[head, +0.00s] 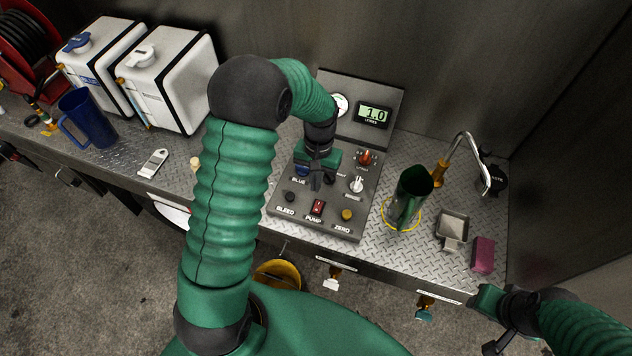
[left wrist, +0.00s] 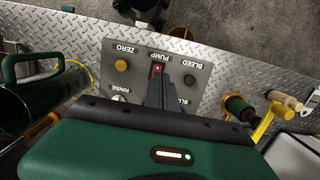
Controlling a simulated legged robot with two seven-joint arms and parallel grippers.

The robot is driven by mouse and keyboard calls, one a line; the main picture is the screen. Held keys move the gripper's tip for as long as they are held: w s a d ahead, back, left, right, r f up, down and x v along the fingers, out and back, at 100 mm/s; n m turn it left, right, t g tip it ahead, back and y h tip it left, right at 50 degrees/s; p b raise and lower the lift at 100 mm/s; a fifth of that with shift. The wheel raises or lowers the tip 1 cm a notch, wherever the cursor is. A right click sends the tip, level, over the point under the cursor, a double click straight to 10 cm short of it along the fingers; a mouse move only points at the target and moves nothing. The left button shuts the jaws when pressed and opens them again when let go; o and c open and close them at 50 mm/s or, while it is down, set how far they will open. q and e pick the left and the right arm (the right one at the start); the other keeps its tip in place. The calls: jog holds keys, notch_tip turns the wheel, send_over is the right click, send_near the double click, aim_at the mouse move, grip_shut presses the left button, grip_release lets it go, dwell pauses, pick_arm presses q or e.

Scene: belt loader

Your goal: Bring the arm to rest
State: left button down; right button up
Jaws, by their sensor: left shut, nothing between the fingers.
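My left arm rises through the middle of the head view and bends down over the control panel (head: 330,222). My left gripper (head: 316,182) is shut and empty above the middle of the panel, near the BLUE label. In the left wrist view its dark fingers (left wrist: 160,85) are together and point towards the red PUMP switch (left wrist: 157,70). I cannot tell whether they touch the panel. They hide part of the panel behind them. My right gripper (head: 492,322) is at the lower right, in front of the bench edge; its fingers are not clear.
A green jug (head: 408,196) stands in a yellow ring right of the panel, near a curved spout (head: 470,150). A metal cup (head: 452,228) and pink sponge (head: 483,254) are farther right. A blue jug (head: 88,118) and two white tanks (head: 165,80) stand left.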

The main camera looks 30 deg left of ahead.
pick_arm(q)
jog(key=shift+a, duration=0.1)
jog(key=s+d+f+m+t+b, duration=0.2)
jog(key=s+d+f+t+b, duration=0.2)
jog(key=s+d+f+b, duration=0.3)
jog(key=s+b, duration=0.3)
jog(key=b, duration=0.4)
jog(key=shift+d+m, duration=0.3)
jog(key=shift+s+d, duration=0.15)
jog(key=shift+s, duration=0.05)
jog(key=shift+d, duration=0.15)
jog(key=shift+a, duration=0.2)
jog(key=shift+d, duration=0.1)
